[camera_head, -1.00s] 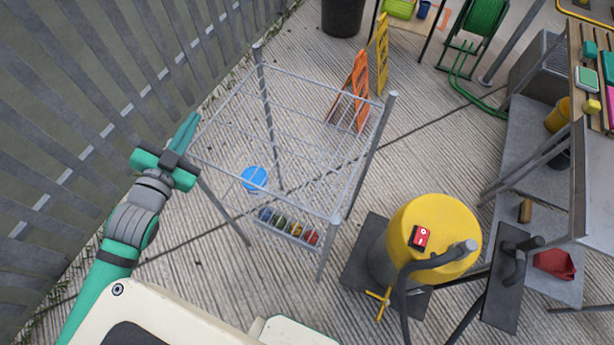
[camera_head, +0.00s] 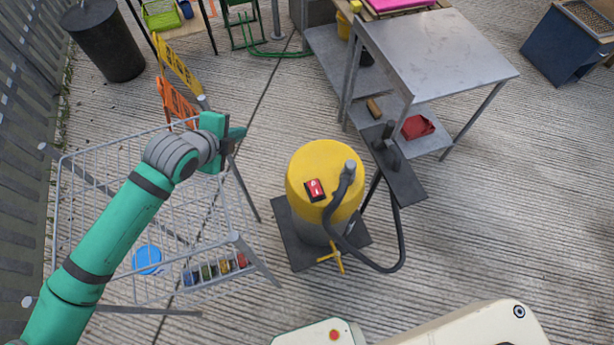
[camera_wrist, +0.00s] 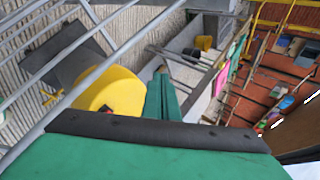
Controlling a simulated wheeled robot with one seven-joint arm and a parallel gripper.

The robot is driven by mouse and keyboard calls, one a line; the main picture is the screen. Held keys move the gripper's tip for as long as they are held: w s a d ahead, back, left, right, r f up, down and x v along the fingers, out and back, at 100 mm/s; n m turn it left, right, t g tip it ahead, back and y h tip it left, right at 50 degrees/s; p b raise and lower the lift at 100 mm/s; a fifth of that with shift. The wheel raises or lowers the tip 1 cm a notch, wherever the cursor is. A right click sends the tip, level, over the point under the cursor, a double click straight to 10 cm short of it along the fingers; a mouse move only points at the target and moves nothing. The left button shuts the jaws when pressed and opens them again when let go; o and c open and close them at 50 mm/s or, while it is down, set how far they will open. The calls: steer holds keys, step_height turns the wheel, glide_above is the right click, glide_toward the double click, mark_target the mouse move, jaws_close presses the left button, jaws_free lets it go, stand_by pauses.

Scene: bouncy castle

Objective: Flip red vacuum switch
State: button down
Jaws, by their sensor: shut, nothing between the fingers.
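The red vacuum switch (camera_head: 314,190) is a red rocker with white marks on top of the yellow vacuum (camera_head: 322,165), which stands upright on a dark plate (camera_head: 296,245). My gripper (camera_head: 238,133) is shut and empty, to the upper left of the vacuum and apart from it. In the wrist view my closed green fingers (camera_wrist: 162,98) point toward the scene. There the yellow vacuum (camera_wrist: 112,88) shows left of the fingers, and the switch (camera_wrist: 106,108) is mostly hidden behind the gripper body.
A wire rack (camera_head: 110,215) stands under my arm at left. A black hose (camera_head: 372,265) loops from the vacuum's right side. A metal table (camera_head: 435,60) with a lower shelf stands at the upper right. Open floor (camera_head: 500,200) lies to the right.

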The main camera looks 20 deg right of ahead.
steer(key=s+d+f+m+g+y, duration=0.1)
steer(key=s+d+m+g, duration=0.1)
steer(key=d, duration=0.3)
steer(key=s+d+f+m+g+y, duration=0.1)
steer(key=d+f+m+g, duration=0.1)
steer(key=d, duration=0.3)
steer(key=r+m+g+y, duration=0.1)
steer(key=m+g+y, duration=0.25)
steer(key=m, duration=0.35)
glide_above(313, 183)
steer(key=shift+s, duration=0.2)
step_height(313, 183, down, 14)
steer(key=shift+w, duration=0.1)
